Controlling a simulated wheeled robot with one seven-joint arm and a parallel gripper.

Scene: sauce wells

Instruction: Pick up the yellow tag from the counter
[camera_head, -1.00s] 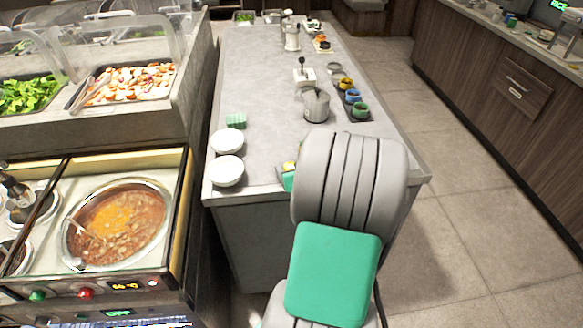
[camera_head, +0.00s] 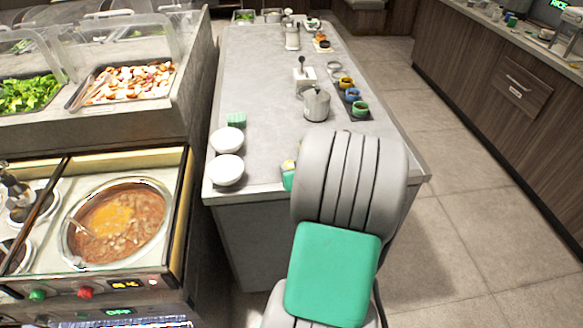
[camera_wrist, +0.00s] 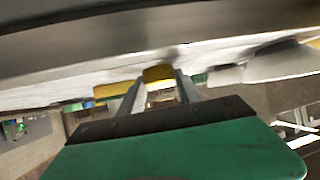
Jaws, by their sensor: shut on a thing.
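The yellow tag (camera_wrist: 158,72) shows in the wrist view between the two light grey fingers of my gripper (camera_wrist: 160,79), which is shut on it. The tag is close to the pale counter surface. I cannot tell whether it still touches the counter. In the head view my arm hides the fingers and most of that spot.
Two white bowls (camera_head: 227,170) stand left of my arm, with a green block (camera_head: 236,119) behind them. A metal pot (camera_head: 316,104) and a dark tray with small coloured cups (camera_head: 353,95) are farther back.

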